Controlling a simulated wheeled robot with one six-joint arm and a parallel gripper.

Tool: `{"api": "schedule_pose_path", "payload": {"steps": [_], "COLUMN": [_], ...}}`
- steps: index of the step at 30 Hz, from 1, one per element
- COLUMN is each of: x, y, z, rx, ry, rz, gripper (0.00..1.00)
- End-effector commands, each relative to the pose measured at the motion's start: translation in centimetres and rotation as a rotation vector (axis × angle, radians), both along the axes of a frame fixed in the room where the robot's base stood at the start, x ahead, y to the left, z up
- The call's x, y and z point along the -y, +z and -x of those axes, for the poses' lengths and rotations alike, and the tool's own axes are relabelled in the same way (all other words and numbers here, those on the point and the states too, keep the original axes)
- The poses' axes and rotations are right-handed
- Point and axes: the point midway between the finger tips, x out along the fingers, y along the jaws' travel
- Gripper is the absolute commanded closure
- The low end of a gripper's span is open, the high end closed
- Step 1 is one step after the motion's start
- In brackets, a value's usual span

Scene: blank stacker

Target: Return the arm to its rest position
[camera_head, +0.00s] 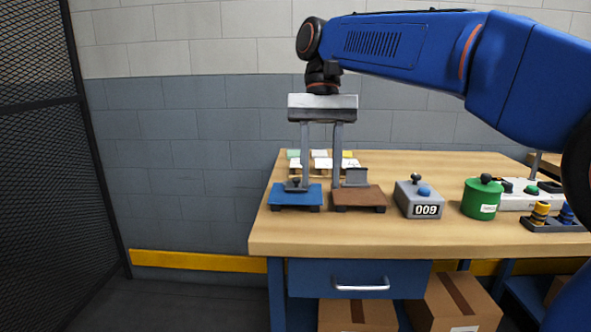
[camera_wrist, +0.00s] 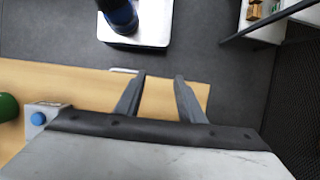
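My gripper (camera_head: 317,186) hangs from the blue arm with its two grey fingers pointing down and spread apart. Nothing shows between them.
The wooden workbench (camera_head: 400,240) carries a grey box marked 009 (camera_head: 418,200), a green canister (camera_head: 481,199) and a dark holder with yellow and blue knobs (camera_head: 553,222). Small cards stand at the back. A mesh fence (camera_head: 35,150) is at left. Cardboard boxes (camera_head: 455,302) sit below.

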Motion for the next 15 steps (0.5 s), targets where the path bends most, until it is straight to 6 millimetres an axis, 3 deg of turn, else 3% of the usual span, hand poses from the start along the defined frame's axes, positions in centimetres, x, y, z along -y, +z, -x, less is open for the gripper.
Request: {"api": "schedule_pose_path", "payload": {"steps": [15], "x": [4.7], "y": [-2.8], "z": [1.8], "rx": [0.112], "ry": [-0.021], "rz": [-0.045], "gripper": [0.65]}}
